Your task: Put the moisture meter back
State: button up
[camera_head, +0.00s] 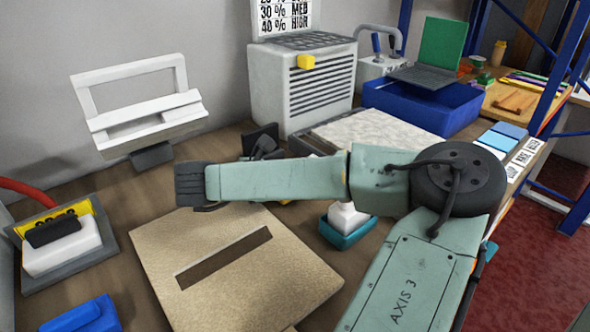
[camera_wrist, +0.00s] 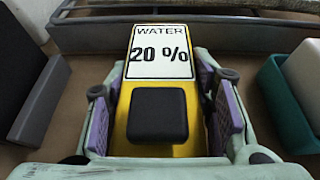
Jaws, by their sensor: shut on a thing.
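The moisture meter (camera_wrist: 160,148) is a yellow block with a black raised pad and a white label reading "WATER 20 %". My gripper (camera_wrist: 163,105) is shut on it, with purple-padded fingers on its left and right sides. In the head view my arm hides most of the gripper and meter; only small yellow bits show below the forearm. I cannot tell whether the meter touches the bench.
A grey tray (camera_wrist: 200,20) lies beyond the meter. A slotted brown board (camera_head: 300,285) lies in front. A white-topped unit (camera_head: 62,250) stands at left.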

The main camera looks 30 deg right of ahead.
jog(key=shift+w+f, duration=0.15)
jog(key=shift+f, duration=0.25)
jog(key=shift+s+r, duration=0.1)
jog(key=shift+s, duration=0.1)
jog(key=o, duration=1.5)
